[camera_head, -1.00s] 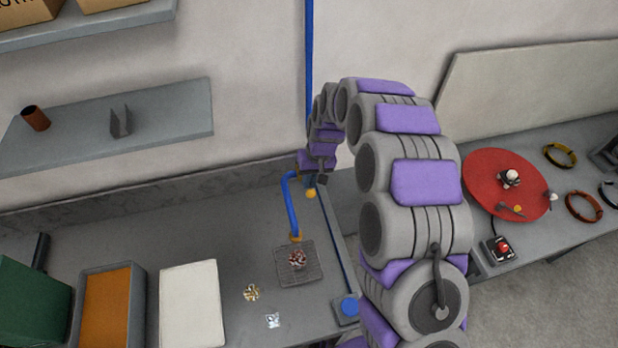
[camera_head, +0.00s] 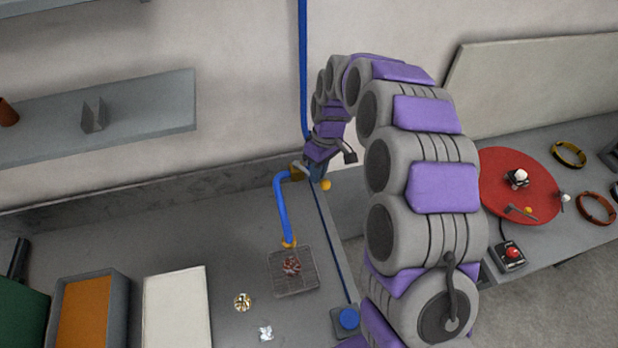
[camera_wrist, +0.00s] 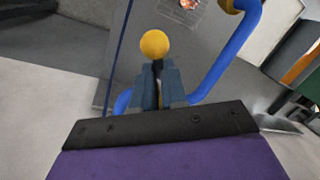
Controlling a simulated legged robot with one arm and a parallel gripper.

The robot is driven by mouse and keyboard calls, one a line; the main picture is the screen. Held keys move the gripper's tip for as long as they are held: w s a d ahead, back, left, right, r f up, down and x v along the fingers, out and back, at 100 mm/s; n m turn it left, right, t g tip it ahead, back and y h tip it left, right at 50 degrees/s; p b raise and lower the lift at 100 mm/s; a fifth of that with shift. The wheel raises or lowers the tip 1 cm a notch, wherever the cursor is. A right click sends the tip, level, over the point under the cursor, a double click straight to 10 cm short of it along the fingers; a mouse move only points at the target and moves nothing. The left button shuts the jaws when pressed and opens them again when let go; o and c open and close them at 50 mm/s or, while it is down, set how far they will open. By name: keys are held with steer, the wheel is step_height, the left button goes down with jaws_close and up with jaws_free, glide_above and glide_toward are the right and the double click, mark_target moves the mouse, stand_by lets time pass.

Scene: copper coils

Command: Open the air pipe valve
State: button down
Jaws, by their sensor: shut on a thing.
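The air pipe valve sits where the blue vertical pipe (camera_head: 303,70) meets the bent blue pipe (camera_head: 283,210), at the back edge of the grey bench. The valve's lever ends in a yellow ball knob (camera_head: 326,185), which also shows large in the wrist view (camera_wrist: 155,44). My gripper (camera_head: 316,172) is at the valve, shut on the lever. In the wrist view the blue-grey fingers (camera_wrist: 160,82) close around the lever just below the knob. The fingers hide most of the lever and the valve body.
A wire mesh tray (camera_head: 310,284) with a reddish piece lies under the bent pipe's outlet. A white board (camera_head: 177,310) and an orange-filled bin (camera_head: 118,310) are at left. A red round mat (camera_head: 500,195) lies on the right bench. A grey shelf (camera_head: 150,125) hangs at left.

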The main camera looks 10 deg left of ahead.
steer(key=shift+w+d+r+n+h+b, duration=0.15)
steer(key=shift+w+n+h+b, duration=0.15)
steer(key=shift+w+n, duration=0.75)
steer(key=shift+w+d+f+n+h+b, duration=0.15)
steer(key=shift+w+n+b, duration=0.35)
steer(key=shift+n, duration=0.85)
steer(key=shift+w+d+r+n+h+b, duration=0.15)
steer(key=shift+w+n+h, duration=0.1)
steer(key=shift+w+n, duration=0.85)
steer(key=shift+s, duration=0.1)
steer(key=c, duration=1.2)
jaws_free()
steer(key=shift+o, duration=0.2)
steer(key=shift+d, duration=0.1)
steer(key=w+r+p, duration=0.3)
steer(key=r+p, duration=0.5)
steer(key=r, duration=0.8)
steer(key=shift+w+a+r, duration=0.2)
steer(key=shift+a+r, duration=0.1)
steer(key=shift+r, duration=0.1)
